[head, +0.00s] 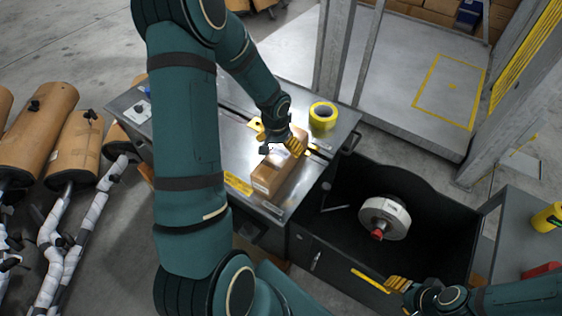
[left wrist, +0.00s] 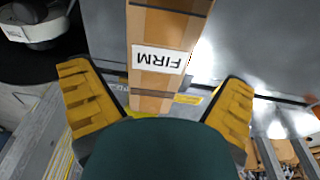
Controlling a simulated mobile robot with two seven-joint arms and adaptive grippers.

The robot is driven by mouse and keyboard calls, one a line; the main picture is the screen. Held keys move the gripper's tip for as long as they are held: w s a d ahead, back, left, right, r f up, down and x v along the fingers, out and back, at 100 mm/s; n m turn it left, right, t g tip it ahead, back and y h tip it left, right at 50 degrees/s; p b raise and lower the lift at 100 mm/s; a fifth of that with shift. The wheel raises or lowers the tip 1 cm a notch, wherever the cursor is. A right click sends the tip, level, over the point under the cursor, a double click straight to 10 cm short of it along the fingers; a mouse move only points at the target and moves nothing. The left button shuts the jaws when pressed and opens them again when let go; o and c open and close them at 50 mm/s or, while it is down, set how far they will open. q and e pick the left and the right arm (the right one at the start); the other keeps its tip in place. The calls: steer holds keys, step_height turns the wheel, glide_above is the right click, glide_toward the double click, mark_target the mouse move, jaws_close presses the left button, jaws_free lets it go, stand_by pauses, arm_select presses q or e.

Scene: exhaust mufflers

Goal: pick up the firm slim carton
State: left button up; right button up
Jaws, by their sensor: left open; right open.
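The slim brown carton (head: 272,176) lies on the metal-topped workbench. In the left wrist view the carton (left wrist: 170,27) has a white label reading FIRM, seen upside down. My left gripper (head: 284,143) is at the far end of the carton in the head view. Its yellow-padded fingers are open in the left wrist view (left wrist: 155,80), one on each side of the carton, with gaps and no visible contact. The head view partly hides this end behind the gripper. My right gripper (head: 405,288) is open and empty at the front edge of the black bin.
A yellow tape roll (head: 323,115) stands on the workbench (head: 222,133) beyond the carton. The black bin (head: 340,233) to the right holds a white reel (head: 384,218). A grey post (head: 334,55) rises behind the bench.

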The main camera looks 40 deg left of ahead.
mark_target(281, 152)
arm_select(q)
steer(key=f, duration=0.1)
steer(key=f+b, duration=0.1)
steer(key=f, duration=0.3)
steer(key=shift+w, duration=0.35)
steer(key=shift+r, duration=0.15)
steer(key=c, duration=1.2)
